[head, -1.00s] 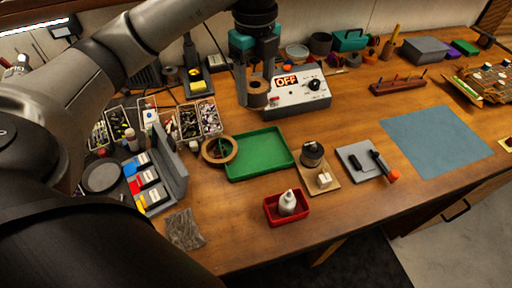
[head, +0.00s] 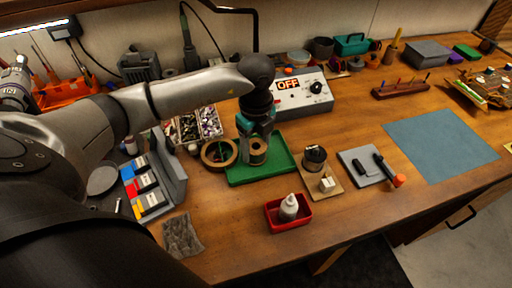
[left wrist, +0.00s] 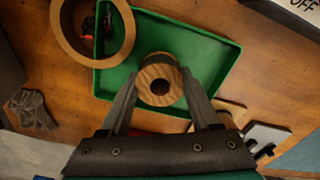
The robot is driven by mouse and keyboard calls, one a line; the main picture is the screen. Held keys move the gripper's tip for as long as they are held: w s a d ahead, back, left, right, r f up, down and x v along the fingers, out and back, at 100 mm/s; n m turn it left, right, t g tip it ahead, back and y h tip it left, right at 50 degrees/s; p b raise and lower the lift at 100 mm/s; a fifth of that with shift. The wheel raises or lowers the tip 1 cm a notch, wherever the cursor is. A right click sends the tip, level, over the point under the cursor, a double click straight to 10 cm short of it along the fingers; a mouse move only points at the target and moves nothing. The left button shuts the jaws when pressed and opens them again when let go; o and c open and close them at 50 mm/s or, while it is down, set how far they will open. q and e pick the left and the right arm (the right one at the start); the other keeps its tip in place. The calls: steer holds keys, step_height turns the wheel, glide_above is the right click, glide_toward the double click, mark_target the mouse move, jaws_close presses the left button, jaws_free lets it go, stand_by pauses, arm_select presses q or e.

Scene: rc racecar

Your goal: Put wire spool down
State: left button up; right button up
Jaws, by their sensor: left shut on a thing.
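The wire spool (head: 258,152) is a small brown cylinder with wooden-looking ends. My left gripper (head: 257,138) is shut on it, with the spool upright under the fingers and over the green tray (head: 240,175). In the left wrist view, the spool (left wrist: 160,84) sits between the two fingertips, its round end with a dark hole facing the camera, and the tray (left wrist: 205,48) lies behind it. I cannot tell whether the spool touches the tray floor. My right gripper is not in view.
A tan ring-shaped roll (head: 219,154) lies against the tray's left edge. A red tray with a white bottle (head: 289,208) is in front. A power supply reading OFF (head: 304,94) stands behind. A blue mat (head: 440,142) leaves free room at the right.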

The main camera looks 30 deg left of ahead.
arm_select(q)
steer(key=shift+f, duration=0.25)
steer(key=o, duration=1.4)
steer(key=shift+o, duration=0.2)
step_height(320, 180, up, 12)
steer(key=p, duration=0.1)
steer(key=shift+r, duration=0.15)
steer(key=shift+d, duration=0.1)
